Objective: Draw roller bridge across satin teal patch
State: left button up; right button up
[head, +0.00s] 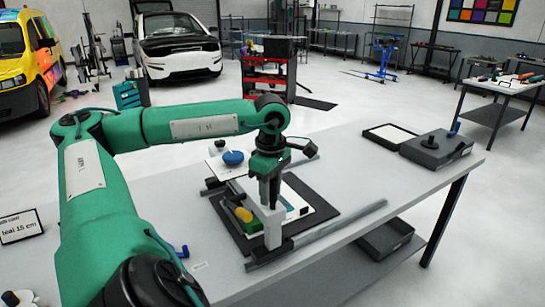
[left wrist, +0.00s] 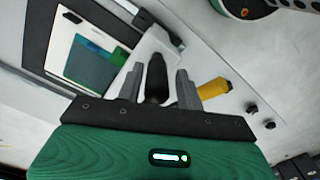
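My left gripper (head: 270,205) points down over the grey roller bridge (head: 272,234), which stands on the dark mat on the table. In the left wrist view, a black upright handle (left wrist: 156,77) stands between the fingers of the left gripper (left wrist: 159,88). Narrow gaps show beside it, so the fingers look open around it. The teal patch (left wrist: 96,63), with blue and green parts, lies on a white panel left of the fingers. In the head view it is mostly hidden behind the bridge and gripper. My right gripper is out of view.
A yellow piece (head: 244,214) sits left of the bridge. A grey rail (head: 340,226) runs along the table's near side. A blue knob (head: 233,158) is behind the mat. A grey box with a handle (head: 436,150) and a framed white panel (head: 390,136) are at the right.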

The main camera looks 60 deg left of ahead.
pick_arm(q)
jog(key=shift+o, duration=0.2)
jog(key=shift+s, duration=0.2)
jog(key=shift+w, duration=0.1)
jog(key=shift+w+r, duration=0.1)
jog(key=shift+r, duration=0.3)
notch_tip(320, 180, up, 7)
jog(key=shift+p, duration=0.35)
notch_tip(320, 180, up, 5)
jog(key=shift+f+p, duration=0.1)
jog(key=shift+p, duration=1.1)
jog(key=shift+r+p, duration=0.65)
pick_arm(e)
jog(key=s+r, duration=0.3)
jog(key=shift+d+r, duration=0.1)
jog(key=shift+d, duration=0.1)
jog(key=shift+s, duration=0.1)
